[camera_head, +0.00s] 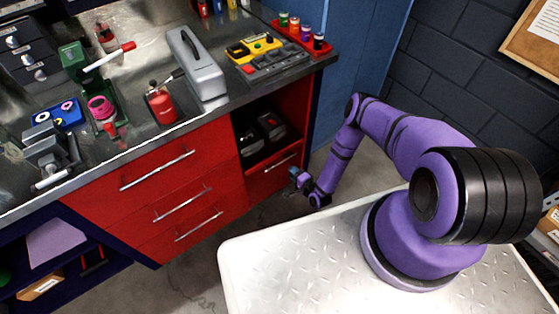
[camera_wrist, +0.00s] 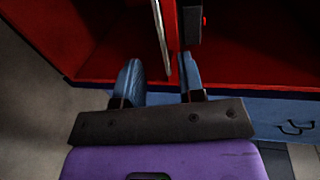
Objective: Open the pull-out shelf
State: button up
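The pull-out shelf (camera_head: 270,178) is a red front low at the right end of the bench, under an open compartment. It looks closed against the bench. A slim silver handle (camera_head: 282,162) runs across it. My gripper (camera_head: 297,177) is at the right end of this front, close to the handle. In the wrist view my gripper (camera_wrist: 160,84) has its two blue fingers apart. A thin pale bar (camera_wrist: 161,40), likely the handle, reaches down between the fingertips, nearer the right one. I cannot tell if it touches that finger.
Three red drawers with silver handles (camera_head: 183,205) are left of the shelf. Dark items (camera_head: 262,132) sit in the compartment above it. The bench top (camera_head: 140,130) holds a grey toolbox (camera_head: 197,65), a red can (camera_head: 162,104) and other tools. Floor (camera_head: 262,215) is free before the shelf.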

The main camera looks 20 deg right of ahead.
aim_at(282, 162)
jog(key=x, duration=0.9)
grip_shut()
